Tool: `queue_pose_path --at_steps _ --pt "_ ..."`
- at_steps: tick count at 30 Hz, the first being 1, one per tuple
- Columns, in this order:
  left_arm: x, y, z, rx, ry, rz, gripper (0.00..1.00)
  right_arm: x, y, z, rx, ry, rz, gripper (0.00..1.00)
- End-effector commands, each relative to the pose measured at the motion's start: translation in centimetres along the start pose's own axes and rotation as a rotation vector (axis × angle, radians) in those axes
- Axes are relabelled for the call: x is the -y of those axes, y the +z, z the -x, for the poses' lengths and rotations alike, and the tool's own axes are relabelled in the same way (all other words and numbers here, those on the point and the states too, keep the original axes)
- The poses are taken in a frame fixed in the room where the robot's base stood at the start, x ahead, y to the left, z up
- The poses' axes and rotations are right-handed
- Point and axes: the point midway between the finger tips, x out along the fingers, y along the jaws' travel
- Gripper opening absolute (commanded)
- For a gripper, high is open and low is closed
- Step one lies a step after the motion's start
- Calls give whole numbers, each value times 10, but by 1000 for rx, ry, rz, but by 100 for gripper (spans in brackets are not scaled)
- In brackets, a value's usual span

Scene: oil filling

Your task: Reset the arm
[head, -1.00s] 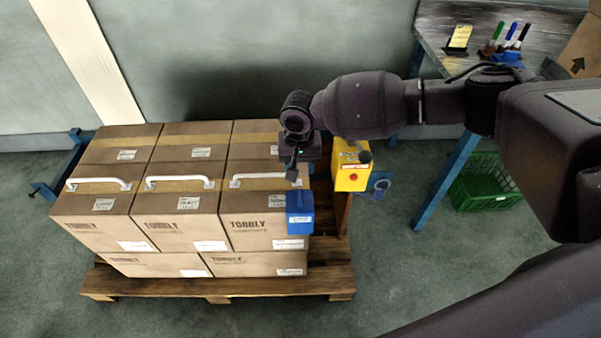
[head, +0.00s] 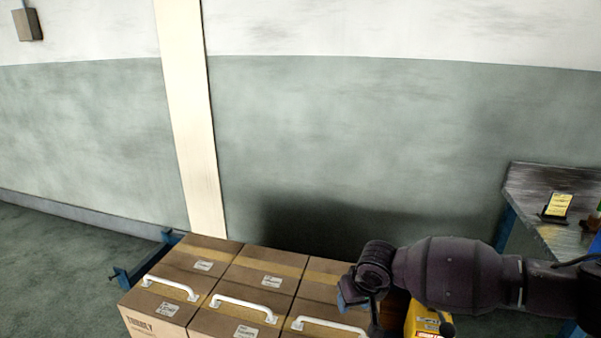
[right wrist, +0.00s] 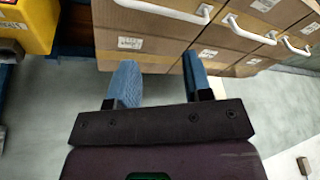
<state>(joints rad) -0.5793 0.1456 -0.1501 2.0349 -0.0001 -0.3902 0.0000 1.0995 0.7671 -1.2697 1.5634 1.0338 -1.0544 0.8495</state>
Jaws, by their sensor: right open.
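My right arm comes in from the right in the head view, with its gripper (head: 358,297) at the right side of the stacked cardboard boxes (head: 222,248). In the right wrist view the gripper (right wrist: 160,85) has its two blue fingers spread apart with nothing between them. The boxes (right wrist: 150,38) with white handles lie just beyond the fingertips. My left gripper is not in view.
A yellow thing (head: 420,322) stands right of the boxes, partly hidden by my arm; it also shows in the right wrist view (right wrist: 28,22). A workbench (head: 550,185) with a small yellow sign (head: 557,205) stands at the right. Wall fills the back, and floor is clear at left.

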Motion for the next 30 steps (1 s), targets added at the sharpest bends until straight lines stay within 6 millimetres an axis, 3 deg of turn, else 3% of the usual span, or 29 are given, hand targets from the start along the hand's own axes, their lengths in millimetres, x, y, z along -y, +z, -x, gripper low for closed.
queue_pose_path --at_steps 3,7,12,17,23,30 --pt "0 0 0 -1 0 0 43 30 -26 17 -144 -64 164 46" --pt "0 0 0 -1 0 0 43 65 -40 29 -307 -137 334 46" --pt "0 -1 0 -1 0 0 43 102 -43 43 -507 -210 490 46" --pt "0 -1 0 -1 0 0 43 123 -36 56 -695 -249 572 46" --pt "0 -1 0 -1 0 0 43 122 -19 68 -900 -231 587 46" --pt "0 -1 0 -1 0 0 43 90 13 70 -1048 -133 517 46"
